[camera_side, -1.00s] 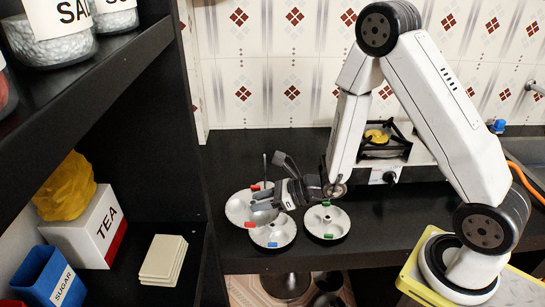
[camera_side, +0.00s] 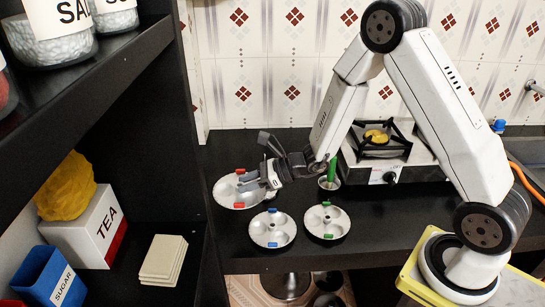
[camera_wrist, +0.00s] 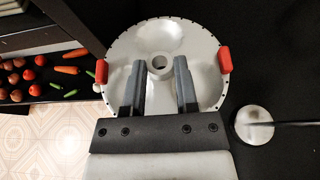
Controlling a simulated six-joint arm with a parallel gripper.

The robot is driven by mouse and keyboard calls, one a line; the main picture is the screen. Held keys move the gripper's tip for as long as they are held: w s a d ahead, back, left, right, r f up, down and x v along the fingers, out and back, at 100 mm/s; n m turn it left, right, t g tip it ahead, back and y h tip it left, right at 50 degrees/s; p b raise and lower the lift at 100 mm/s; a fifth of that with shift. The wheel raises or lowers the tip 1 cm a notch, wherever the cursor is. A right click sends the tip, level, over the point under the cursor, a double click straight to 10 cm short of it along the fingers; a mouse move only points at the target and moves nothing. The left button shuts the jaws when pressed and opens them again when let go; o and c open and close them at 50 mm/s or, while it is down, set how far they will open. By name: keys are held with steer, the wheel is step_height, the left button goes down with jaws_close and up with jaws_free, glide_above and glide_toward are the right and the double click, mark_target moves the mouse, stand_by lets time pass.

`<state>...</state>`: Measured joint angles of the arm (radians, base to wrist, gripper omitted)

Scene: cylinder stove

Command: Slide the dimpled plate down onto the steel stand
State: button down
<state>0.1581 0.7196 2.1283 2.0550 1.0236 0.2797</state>
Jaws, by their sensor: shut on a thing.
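The dimpled plate with red tabs (camera_side: 228,190) is a round grey metal disc at the left of the counter in the side view. It fills the top of the wrist view (camera_wrist: 160,38), where its centre hole is open with no rod through it. My gripper (camera_side: 262,178) is shut on the plate's near side; its two fingers (camera_wrist: 160,75) overlap the plate. How high the plate is above the counter is unclear. The steel stand (camera_wrist: 254,124) shows in the wrist view as a round base with a thin rod, right of the plate and apart from it.
A blue-tabbed plate (camera_side: 272,229) and a green-tabbed plate (camera_side: 327,222) lie on the counter in front. A stove (camera_side: 385,160) stands behind right. A small metal holder with a green upright part (camera_side: 330,177) is beside my wrist. A dark shelf unit (camera_side: 200,225) bounds the left.

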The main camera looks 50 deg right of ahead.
steer(key=w+d+r+n+g+y, duration=0.3)
steer(key=w+d+r+n+g, duration=0.15)
steer(key=w, duration=0.25)
steer(key=w+d+r+n+g, duration=0.1)
steer(key=d+n+g, duration=0.2)
steer(key=d, duration=0.9)
steer(key=shift+w+d+y, duration=0.25)
steer(key=shift+y, duration=0.15)
steer(key=shift+f+g, duration=0.2)
steer(key=shift+g, duration=0.05)
steer(key=shift+f, duration=8.9)
steer(key=shift+f, duration=0.45)
steer(key=shift+c, duration=1.5)
jaws_free()
steer(key=shift+d, duration=0.15)
